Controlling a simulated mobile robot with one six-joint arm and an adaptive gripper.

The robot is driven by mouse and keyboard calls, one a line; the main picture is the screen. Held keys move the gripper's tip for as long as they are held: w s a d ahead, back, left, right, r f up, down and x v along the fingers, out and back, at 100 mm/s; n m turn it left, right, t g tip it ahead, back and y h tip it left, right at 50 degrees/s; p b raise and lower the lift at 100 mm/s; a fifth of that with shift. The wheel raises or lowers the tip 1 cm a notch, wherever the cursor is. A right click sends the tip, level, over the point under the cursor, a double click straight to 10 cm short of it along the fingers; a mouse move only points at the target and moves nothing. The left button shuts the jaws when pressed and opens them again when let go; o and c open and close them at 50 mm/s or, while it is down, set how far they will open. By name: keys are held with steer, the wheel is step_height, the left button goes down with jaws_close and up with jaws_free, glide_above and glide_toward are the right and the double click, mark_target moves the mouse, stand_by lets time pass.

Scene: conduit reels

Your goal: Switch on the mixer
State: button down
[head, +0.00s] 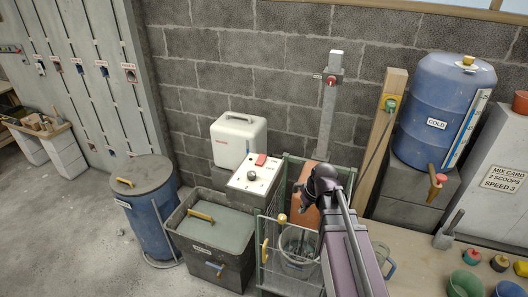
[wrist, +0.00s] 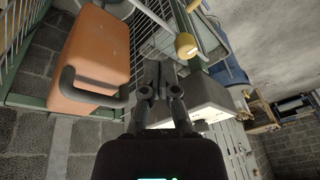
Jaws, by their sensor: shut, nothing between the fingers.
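The mixer appears to stand by the wall, with an orange body (head: 305,206) and a bucket (head: 298,262) inside a green-framed wire guard (head: 266,258). A sloped white control panel (head: 256,176) with a red switch (head: 261,160) and dark knobs stands just left of the guard. I cannot tell the switch's position. My gripper (head: 304,205) is at the orange body in the head view, right of the panel and apart from it. In the wrist view, its fingers (wrist: 158,78) are shut and empty, beside the orange body (wrist: 95,48) with its dark handle.
A yellow knob (wrist: 185,45) on the guard is close to the fingers. A white box (head: 239,139) sits behind the panel. A grey bin (head: 212,240) and blue drum (head: 146,205) stand left. A bench (head: 425,262) with cups is right. Floor at far left is clear.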

steer(key=w+a+r+n+t+y+p, duration=0.1)
steer(key=w+a+r+n+p, duration=0.1)
steer(key=w, duration=0.5)
steer(key=w+a+r+n+t+y+p, duration=0.2)
steer(key=w+a+r+n, duration=0.1)
steer(key=w+r+n, duration=0.2)
steer(key=w+a+r+n+t+y+p, duration=0.1)
steer(key=w+a+r+n+p, duration=0.1)
steer(key=w+r, duration=0.3)
steer(key=w+a+n, duration=0.1)
steer(key=w, duration=0.2)
steer(key=shift+w+a+r+n+y, duration=0.25)
steer(key=shift+w+r+n+y, duration=0.05)
steer(key=shift+w+r+y, duration=0.1)
steer(key=shift+f, duration=0.15)
steer(key=b, duration=0.7)
glide_above(263, 159)
steer(key=s, duration=0.2)
steer(key=f, duration=0.6)
steer(key=shift+w+f, duration=0.25)
steer(key=shift+f, duration=0.05)
steer(key=shift+w+d+f+b, duration=0.1)
steer(key=shift+w+f+b, duration=0.3)
steer(key=shift+f+b, duration=0.4)
steer(key=shift+w+d+f+b, duration=0.1)
steer(key=shift+w+f+b, duration=0.25)
steer(key=shift+f+b, duration=0.45)
steer(key=shift+f, duration=0.15)
steer(key=shift+a, duration=0.1)
